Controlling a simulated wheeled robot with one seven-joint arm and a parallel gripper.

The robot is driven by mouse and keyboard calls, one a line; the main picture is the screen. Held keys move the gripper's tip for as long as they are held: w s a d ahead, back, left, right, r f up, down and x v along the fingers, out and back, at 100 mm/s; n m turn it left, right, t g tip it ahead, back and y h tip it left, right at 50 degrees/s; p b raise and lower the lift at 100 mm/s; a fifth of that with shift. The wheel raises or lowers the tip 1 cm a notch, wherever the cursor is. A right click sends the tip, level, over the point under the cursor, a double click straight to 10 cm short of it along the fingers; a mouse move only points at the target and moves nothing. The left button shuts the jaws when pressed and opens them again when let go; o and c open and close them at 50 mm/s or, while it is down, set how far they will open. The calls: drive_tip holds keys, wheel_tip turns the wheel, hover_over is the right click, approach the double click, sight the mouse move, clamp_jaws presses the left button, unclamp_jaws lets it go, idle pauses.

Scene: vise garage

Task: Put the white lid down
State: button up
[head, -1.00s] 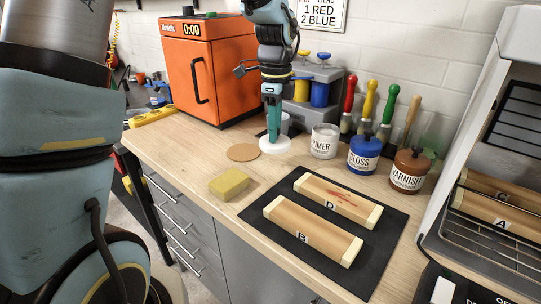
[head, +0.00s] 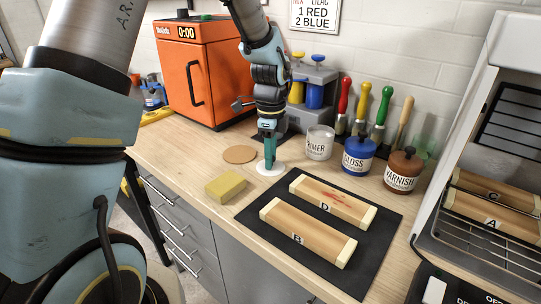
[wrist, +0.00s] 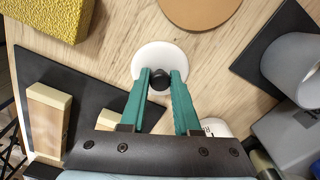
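The white lid (head: 271,168) is a flat disc with a dark knob. It appears level at the counter surface, between the sponge and the primer jar; whether a small gap is under it I cannot tell. My gripper (head: 269,134) points down over it. In the wrist view, the teal fingers of my gripper (wrist: 161,76) stand on both sides of the knob and look closed on it, with the lid (wrist: 158,53) spreading beyond the tips.
A round cork coaster (head: 240,154) and yellow sponge (head: 226,187) lie to the left. A black mat (head: 348,273) with blocks B and D lies in front. The primer jar (head: 319,142), gloss tin (head: 359,155) and varnish tin (head: 402,171) stand right. An orange oven (head: 203,75) stands behind.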

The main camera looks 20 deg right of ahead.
drive_tip(key=o, duration=0.4)
wheel_tip(320, 180, up, 12)
drive_tip(key=b, duration=0.1)
drive_tip(key=s+a+f+n, duration=0.1)
drive_tip(key=a+f+n, duration=0.1)
drive_tip(key=a+n, duration=0.6)
drive_tip(key=s+a+f+n+t, duration=0.1)
drive_tip(key=a+f+n, duration=0.2)
drive_tip(key=a+n, duration=0.5)
drive_tip(key=s+a+f+n, duration=0.2)
drive_tip(key=a+n, duration=0.6)
drive_tip(key=a, duration=0.6)
drive_tip(key=shift+a+f+n+t, duration=0.1)
drive_tip(key=shift+f+n+t, duration=0.05)
drive_tip(key=shift+n+t, duration=0.2)
